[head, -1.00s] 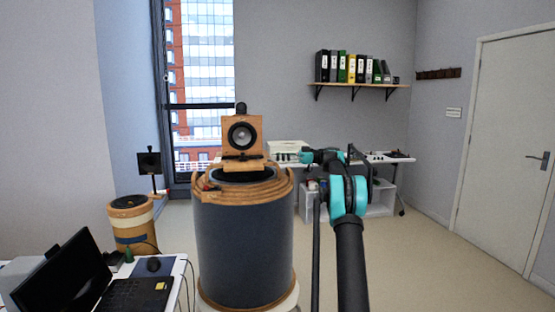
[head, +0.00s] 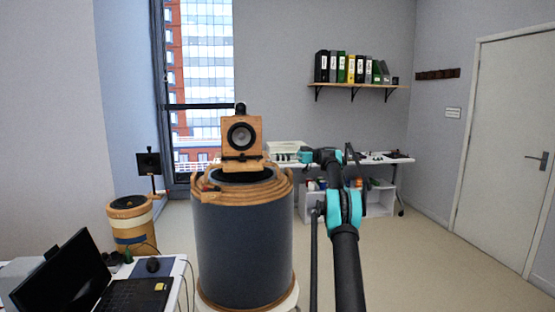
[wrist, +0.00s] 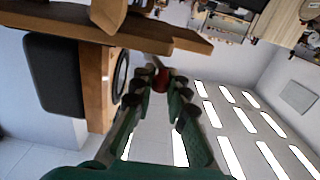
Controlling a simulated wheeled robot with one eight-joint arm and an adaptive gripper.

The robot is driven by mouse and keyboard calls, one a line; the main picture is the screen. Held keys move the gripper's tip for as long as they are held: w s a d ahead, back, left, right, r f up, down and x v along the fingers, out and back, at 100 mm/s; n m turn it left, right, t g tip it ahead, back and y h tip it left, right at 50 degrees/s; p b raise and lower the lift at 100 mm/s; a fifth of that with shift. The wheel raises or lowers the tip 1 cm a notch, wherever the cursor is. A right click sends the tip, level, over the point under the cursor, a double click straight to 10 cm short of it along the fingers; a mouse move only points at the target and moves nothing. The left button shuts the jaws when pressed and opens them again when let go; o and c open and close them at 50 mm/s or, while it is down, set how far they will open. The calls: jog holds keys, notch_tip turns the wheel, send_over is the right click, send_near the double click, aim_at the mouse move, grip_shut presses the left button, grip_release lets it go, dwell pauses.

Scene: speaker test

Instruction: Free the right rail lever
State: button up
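The speaker (head: 241,136) is a square wooden box on a blue-grey drum with a wooden ring top (head: 240,190). In the wrist view the speaker box (wrist: 92,85) is at the left, turned sideways, beside a wooden rail (wrist: 175,38). A small red lever end (wrist: 161,80) shows between the tips of my gripper (wrist: 163,76). The green fingers are apart, one on each side of it; whether they touch it I cannot tell. In the head view my arm (head: 342,215) is right of the drum, and the fingers cannot be made out there.
A laptop (head: 75,275) and mouse stand on a desk at lower left. A second drum (head: 130,222) is behind it. A white bench (head: 385,160) stands along the back wall. The floor at right is clear up to the door (head: 500,150).

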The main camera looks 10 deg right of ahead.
jog(key=o, duration=0.5)
jog(key=shift+c, duration=0.2)
jog(key=shift+s+m+t, duration=0.2)
jog(key=shift+m+t, duration=0.2)
jog(key=shift+t, duration=0.2)
